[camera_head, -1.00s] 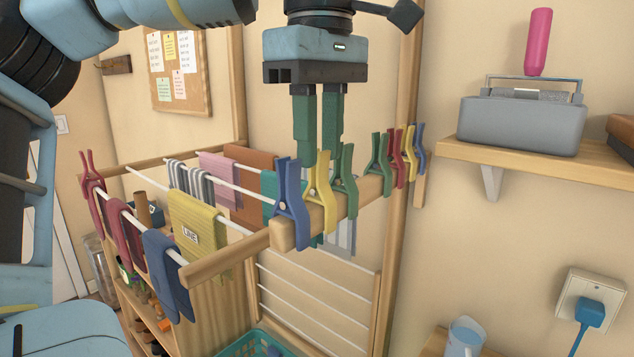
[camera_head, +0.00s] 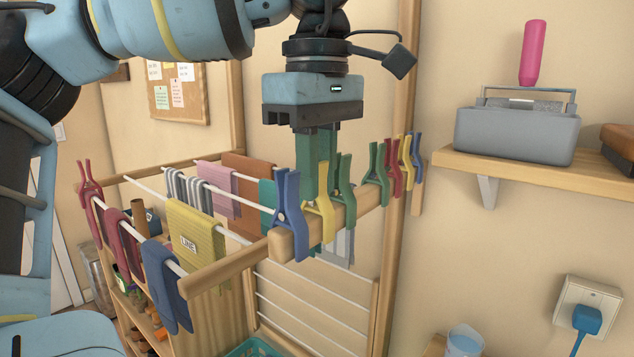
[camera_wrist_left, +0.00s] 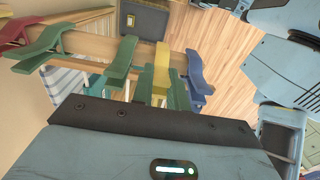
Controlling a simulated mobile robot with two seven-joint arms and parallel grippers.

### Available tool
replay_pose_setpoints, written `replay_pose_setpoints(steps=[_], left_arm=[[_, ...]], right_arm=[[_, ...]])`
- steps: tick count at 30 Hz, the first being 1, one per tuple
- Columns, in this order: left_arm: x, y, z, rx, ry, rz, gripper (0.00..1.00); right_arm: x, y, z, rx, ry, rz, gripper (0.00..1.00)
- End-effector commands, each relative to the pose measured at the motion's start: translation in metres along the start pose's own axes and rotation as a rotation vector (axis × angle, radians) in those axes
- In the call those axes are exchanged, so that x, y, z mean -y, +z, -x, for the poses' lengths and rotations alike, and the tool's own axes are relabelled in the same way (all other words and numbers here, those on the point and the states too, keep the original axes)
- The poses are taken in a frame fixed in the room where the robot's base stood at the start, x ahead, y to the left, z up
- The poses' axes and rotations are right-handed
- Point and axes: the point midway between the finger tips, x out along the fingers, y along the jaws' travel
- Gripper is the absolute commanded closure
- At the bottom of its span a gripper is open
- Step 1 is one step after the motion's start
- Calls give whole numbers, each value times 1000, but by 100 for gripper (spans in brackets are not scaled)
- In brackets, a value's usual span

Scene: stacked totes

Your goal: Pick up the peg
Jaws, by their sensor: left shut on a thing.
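Several clothes pegs stand clipped in a row along a wooden rail (camera_head: 279,243). The yellow peg (camera_head: 327,216) is between a blue peg (camera_head: 289,215) and a green peg (camera_head: 345,190). My left gripper (camera_head: 318,186) comes down from above, with its green fingers shut on the yellow peg. In the left wrist view the yellow peg (camera_wrist_left: 163,62) shows between the fingers, with the blue peg (camera_wrist_left: 196,72) on the right and the green peg (camera_wrist_left: 121,62) on the left. The yellow peg still sits on the rail. My right gripper is out of view.
Farther along the rail are another green peg (camera_head: 376,174), a red peg (camera_head: 393,167) and more pegs. Cloths hang on the rack at left, including a yellow cloth (camera_head: 195,235). A wall shelf (camera_head: 540,170) with a grey toolbox (camera_head: 515,132) stands at right.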

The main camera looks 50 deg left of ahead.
Motion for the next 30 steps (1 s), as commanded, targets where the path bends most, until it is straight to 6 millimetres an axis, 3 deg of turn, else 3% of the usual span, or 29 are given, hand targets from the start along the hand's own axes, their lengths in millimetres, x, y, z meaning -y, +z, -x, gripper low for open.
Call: replay_pose_setpoints(steps=[8,13,30], left_arm=[[-1,0,15,0,1,1,100],[-1,0,37,0,2,2,100],[0,-119,35,4,2,4,100]], right_arm=[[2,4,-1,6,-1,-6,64],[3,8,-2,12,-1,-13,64],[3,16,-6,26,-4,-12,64]])
